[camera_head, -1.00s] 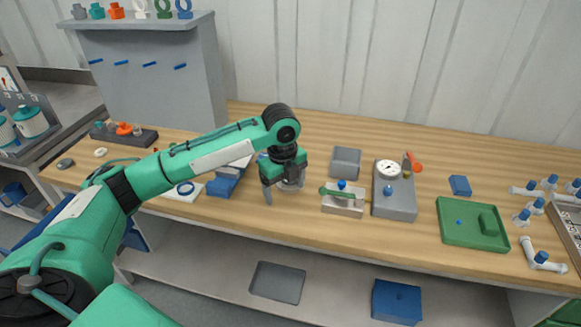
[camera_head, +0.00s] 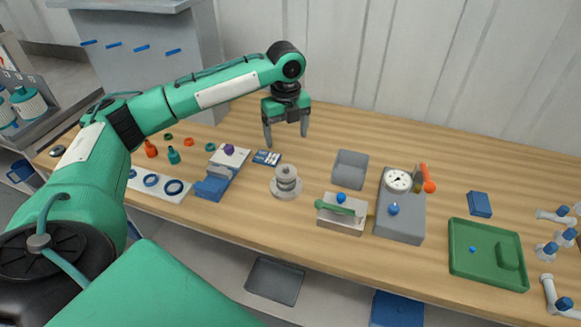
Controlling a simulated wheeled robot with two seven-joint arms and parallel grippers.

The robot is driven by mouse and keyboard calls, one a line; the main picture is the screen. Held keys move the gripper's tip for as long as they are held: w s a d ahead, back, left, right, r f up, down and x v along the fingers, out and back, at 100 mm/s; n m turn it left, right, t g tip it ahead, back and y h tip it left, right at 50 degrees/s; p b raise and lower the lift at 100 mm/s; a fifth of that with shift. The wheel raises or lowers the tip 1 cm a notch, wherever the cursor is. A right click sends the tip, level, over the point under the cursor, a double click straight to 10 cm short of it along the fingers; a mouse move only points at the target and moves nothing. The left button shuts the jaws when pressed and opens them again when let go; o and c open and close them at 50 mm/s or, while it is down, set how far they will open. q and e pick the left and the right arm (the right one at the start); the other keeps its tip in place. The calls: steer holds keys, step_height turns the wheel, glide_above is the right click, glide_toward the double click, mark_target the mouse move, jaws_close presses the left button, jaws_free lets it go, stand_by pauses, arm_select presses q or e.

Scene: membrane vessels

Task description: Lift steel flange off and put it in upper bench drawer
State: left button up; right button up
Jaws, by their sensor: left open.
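A round steel flange piece (camera_head: 287,174) sits as a small silvery stack on a wider round base (camera_head: 287,190) on the bench. Whether its upper disc is a separate flange is too small to tell. My left gripper (camera_head: 286,138) points down with its jaws open and empty. In the picture it is just above and behind the stack, apart from it. I cannot make out the upper bench drawer in this view. My right gripper is not in view.
A blue stepped block (camera_head: 214,184) stands left. A green tray (camera_head: 487,268) lies at the right. Wood behind the stack is mostly clear.

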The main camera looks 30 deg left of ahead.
arm_select(q)
glide_above(286, 166)
step_height(286, 166, down, 6)
steer(key=shift+w+a+r+p, duration=0.1)
steer(key=shift+w+p, duration=0.05)
steer(key=shift+p, duration=0.25)
steer(key=shift+f, duration=0.25)
steer(key=shift+f+p, duration=0.5)
steer(key=shift+f, duration=0.2)
steer(key=f, duration=0.2)
steer(key=shift+s+f+p, duration=0.2)
steer(key=shift+f+p, duration=0.1)
steer(key=shift+p, duration=0.1)
steer(key=shift+f, duration=0.6)
steer(key=c, duration=1.2)
steer(key=shift+c, duration=0.2)
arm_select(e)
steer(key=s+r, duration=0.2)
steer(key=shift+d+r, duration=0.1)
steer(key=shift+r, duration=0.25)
